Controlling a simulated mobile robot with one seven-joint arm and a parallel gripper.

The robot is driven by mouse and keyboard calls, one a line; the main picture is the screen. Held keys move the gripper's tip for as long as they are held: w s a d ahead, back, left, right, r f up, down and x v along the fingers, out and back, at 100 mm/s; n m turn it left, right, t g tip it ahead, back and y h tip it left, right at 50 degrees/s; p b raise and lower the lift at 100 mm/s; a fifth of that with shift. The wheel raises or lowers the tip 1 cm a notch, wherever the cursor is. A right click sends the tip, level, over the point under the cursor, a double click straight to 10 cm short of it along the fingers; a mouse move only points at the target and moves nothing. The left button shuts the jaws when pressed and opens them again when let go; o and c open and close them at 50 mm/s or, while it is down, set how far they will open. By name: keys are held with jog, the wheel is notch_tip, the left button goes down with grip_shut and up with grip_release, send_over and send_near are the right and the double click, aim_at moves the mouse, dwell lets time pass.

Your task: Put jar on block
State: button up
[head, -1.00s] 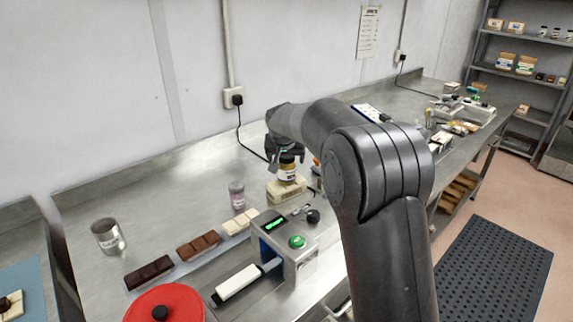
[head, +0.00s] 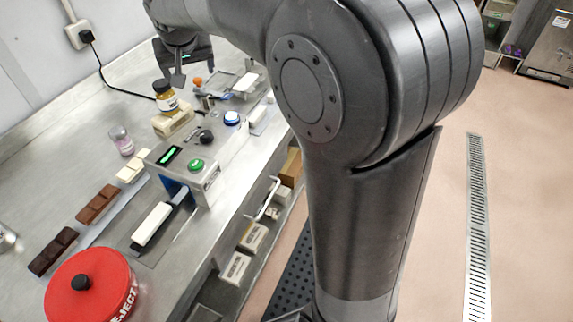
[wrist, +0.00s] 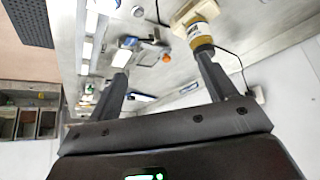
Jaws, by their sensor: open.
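The jar (head: 166,97), with a yellow body, white label and dark lid, stands upright on the cream block (head: 176,123) on the steel bench. In the wrist view the jar (wrist: 199,36) and block (wrist: 193,10) show at the top, beyond one fingertip. My gripper (head: 178,80) is behind and slightly right of the jar in the head view. In the wrist view my gripper (wrist: 163,65) has its fingers wide apart with nothing between them. Whether a finger touches the jar cannot be told.
A small clear jar (head: 121,140), chocolate bars (head: 97,204) and a red-lidded reject bin (head: 90,287) are to the left. The wall is behind.

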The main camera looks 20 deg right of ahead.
jog(key=s+d, duration=0.4)
jog(key=s, duration=0.5)
jog(key=s+d, duration=0.5)
jog(key=s, duration=0.4)
jog(key=s+d+f, duration=0.1)
jog(key=s+f, duration=0.1)
jog(key=s, duration=0.5)
jog(key=s+d+f, duration=0.1)
jog(key=s+f, duration=0.2)
jog(key=s, duration=0.4)
jog(key=shift+s+d+f+g, duration=0.15)
jog(key=shift+d+f+g, duration=0.1)
jog(key=shift+d+g, duration=0.1)
